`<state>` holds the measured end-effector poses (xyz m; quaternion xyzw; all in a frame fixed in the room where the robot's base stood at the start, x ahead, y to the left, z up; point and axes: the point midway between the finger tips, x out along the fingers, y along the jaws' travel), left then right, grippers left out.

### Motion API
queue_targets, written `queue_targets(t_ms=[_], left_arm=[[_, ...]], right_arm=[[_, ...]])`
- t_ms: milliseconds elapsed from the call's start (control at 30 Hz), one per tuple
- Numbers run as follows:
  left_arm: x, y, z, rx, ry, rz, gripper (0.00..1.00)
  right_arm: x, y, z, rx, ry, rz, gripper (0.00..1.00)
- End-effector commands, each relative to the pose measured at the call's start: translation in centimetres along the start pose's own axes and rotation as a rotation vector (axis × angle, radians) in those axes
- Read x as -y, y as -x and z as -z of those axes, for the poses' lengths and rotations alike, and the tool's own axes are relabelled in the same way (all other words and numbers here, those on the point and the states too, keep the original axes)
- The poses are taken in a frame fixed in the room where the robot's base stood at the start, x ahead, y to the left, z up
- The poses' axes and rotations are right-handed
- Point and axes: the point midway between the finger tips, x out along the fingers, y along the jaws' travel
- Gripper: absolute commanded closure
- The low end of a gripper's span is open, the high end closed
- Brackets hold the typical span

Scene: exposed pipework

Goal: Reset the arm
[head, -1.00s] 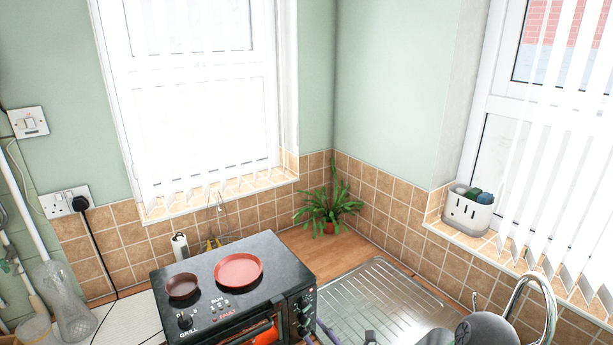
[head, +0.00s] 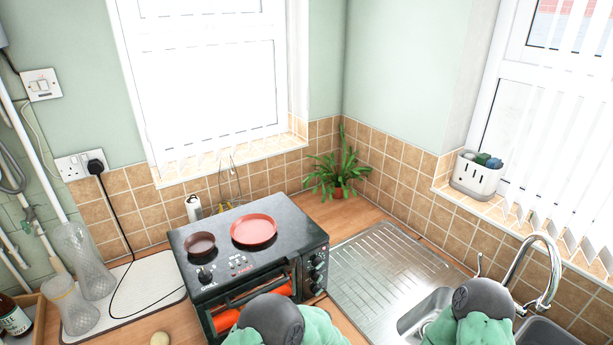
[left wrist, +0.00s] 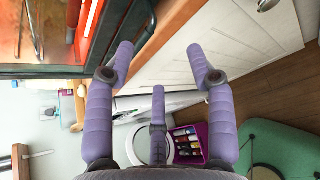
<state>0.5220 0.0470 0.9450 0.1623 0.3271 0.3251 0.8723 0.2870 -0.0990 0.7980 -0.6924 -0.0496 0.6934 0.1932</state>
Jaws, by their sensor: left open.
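My left gripper (left wrist: 159,65) shows in the left wrist view with its purple fingers spread apart and nothing between them. It hangs in front of the wooden counter edge (left wrist: 178,32), beside the black oven. In the head view, a dark joint and green section of my left arm (head: 275,322) cover part of the oven's front, and the left gripper itself is hidden. A similar part of my right arm (head: 482,305) is in front of the sink. My right gripper is out of view.
A black tabletop oven (head: 290,222) carries a red plate (head: 254,230) and a brown dish (head: 200,244). A metal sink drainer (head: 385,262), tap (head: 553,262) and plant (head: 338,178) are to its right. Glass vases (head: 88,262) stand left. A purple crate (left wrist: 188,146) is below.

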Motion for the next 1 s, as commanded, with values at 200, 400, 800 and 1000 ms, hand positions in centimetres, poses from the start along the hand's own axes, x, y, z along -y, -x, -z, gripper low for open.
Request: queue_targets(t_ms=[200, 400, 800, 1000], left_arm=[[-2.6, -3.0, 13.3, -0.487, 0.226, -0.052, 0.45], [-4.4, -0.2, 25.1, -1.004, 0.638, -0.23, 0.45], [-2.3, 4.5, 32.0, -1.581, 1.821, -0.954, 0.45], [-3.0, 1.6, 32.0, -1.51, 2.329, -1.283, 0.45]], right_arm=[[-0.5, -1.4, 0.1, 0.0, 0.0, 0.0, 0.45], [-1.0, -2.8, 0.1, 0.0, 0.0, 0.0, 0.45], [-2.0, -5.5, 0.2, 0.0, 0.0, 0.0, 0.45], [-2.3, -6.4, 0.2, 0.0, 0.0, 0.0, 0.45]])
